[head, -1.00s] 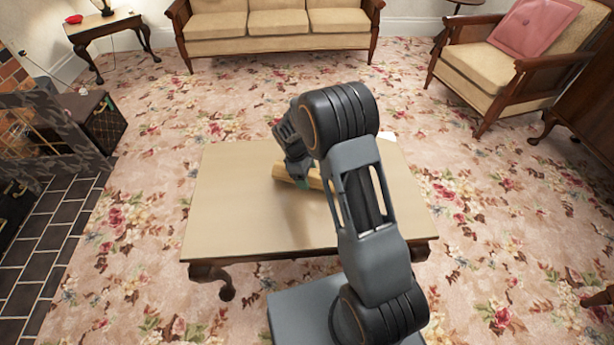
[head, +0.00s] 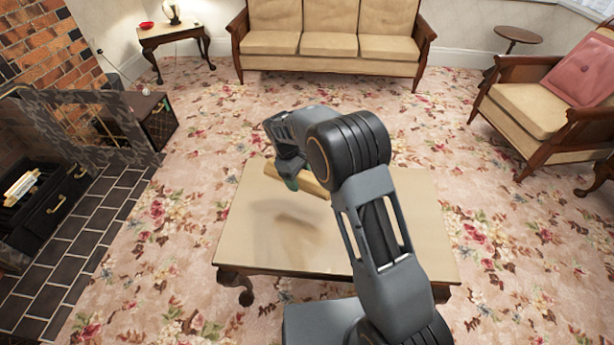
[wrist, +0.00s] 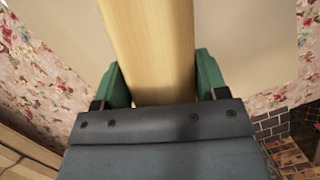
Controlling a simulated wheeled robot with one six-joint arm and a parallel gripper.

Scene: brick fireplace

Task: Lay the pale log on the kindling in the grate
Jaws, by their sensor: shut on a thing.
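The pale log (head: 312,181) is in my gripper (head: 292,180), held above the low table (head: 270,240), with its shadow on the tabletop. In the wrist view the log (wrist: 152,45) runs lengthwise between the two green fingers of my gripper (wrist: 157,85), which are shut on its sides. My arm hides part of the log in the head view. The grate (head: 22,190) is at the far left in the fireplace, well away from my gripper. Pale sticks of kindling (head: 22,184) lie in it.
Dark hearth tiles (head: 85,225) lie before the fireplace. Carpet (head: 165,235) between the table and hearth is clear. A sofa (head: 325,45) and armchair (head: 540,95) stand beyond.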

